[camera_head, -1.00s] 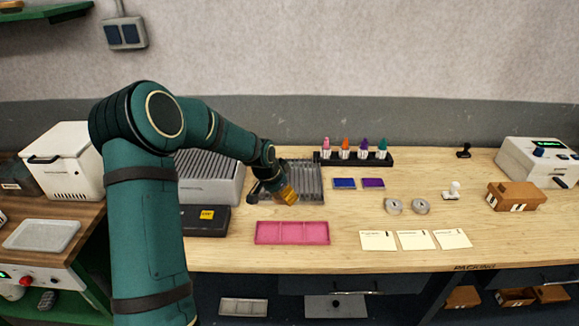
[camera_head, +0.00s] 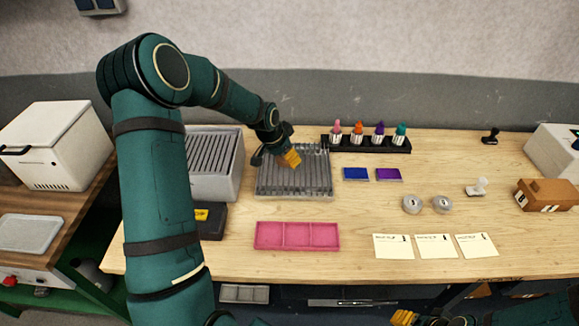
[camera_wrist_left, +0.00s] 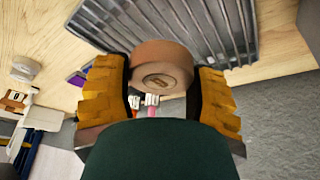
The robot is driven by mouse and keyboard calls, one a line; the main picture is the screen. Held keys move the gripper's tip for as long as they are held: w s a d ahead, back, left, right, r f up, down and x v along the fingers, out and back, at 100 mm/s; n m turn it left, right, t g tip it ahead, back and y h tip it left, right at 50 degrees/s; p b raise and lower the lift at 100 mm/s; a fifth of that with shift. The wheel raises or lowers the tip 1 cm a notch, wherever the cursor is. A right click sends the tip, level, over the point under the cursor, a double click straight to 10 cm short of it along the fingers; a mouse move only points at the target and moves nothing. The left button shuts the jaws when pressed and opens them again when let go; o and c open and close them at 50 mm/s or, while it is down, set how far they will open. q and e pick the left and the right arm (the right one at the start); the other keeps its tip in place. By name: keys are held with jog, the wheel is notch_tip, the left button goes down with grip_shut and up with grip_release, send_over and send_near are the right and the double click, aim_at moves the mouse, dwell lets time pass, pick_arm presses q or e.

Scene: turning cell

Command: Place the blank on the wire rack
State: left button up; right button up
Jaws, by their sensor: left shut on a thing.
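The wire rack (camera_head: 312,184) is a grey ribbed tray on the wooden bench, and its bars also show in the wrist view (camera_wrist_left: 220,25). My left gripper (camera_head: 291,158) is over the rack's far middle part. In the wrist view its orange fingers are shut on the blank (camera_wrist_left: 160,60), a brown round piece. The blank is hidden in the head view. I cannot tell whether it touches the rack. My right gripper (camera_head: 404,317) shows only in part at the bottom edge, and whether it is open is unclear.
A grey slatted box (camera_head: 215,165) stands left of the rack. A pink tray (camera_head: 297,236) lies in front. A black holder with several coloured bottles (camera_head: 367,144) is behind right. Blue (camera_head: 356,174) and purple (camera_head: 389,175) pads lie right. Bare bench lies between rack and pink tray.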

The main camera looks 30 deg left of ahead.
aim_at(287, 177)
pick_arm(q)
notch_tip(287, 177, down, 8)
jog(key=shift+r, duration=0.1)
dwell(0.4)
jog(key=o, duration=1.2)
jog(key=shift+o, duration=0.2)
jog(key=v, duration=1)
jog(key=shift+s+r, duration=0.1)
jog(key=shift+r, duration=0.25)
jog(key=shift+s+r, duration=0.3)
jog(key=shift+r, duration=0.3)
